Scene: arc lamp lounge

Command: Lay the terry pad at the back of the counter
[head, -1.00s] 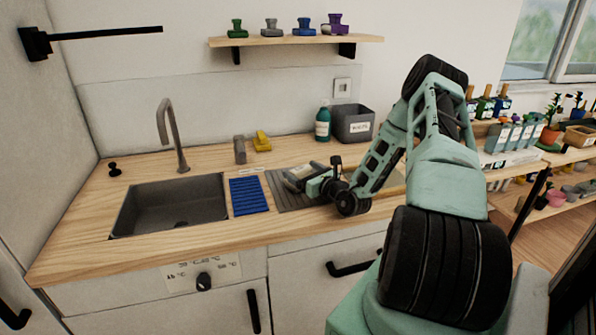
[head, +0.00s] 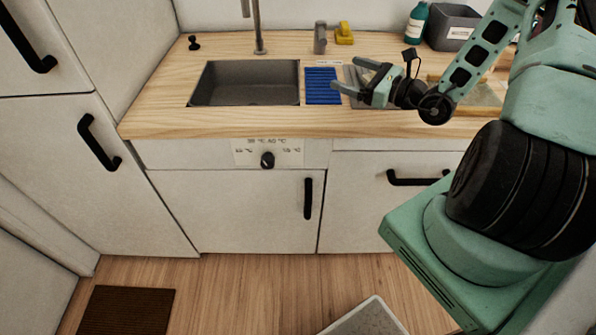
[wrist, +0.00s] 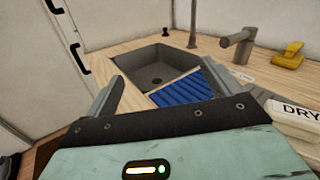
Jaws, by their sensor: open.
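A flat blue striped pad (head: 323,86), which looks like the terry pad, lies on the wooden counter (head: 160,118) just right of the sink (head: 245,84). Its weave is too small to tell. My gripper (head: 352,76) is open and empty, with its fingers pointing left toward the pad's right side. In the wrist view the blue pad (wrist: 182,90) shows beyond and between the two fingers, its right part partly hidden by the right finger. A grey ribbed mat (head: 357,77) lies right of the pad, partly hidden by my gripper.
A green bottle (head: 416,24) and a grey bin (head: 455,28) stand at the back right. The tap (head: 256,28) rises behind the sink.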

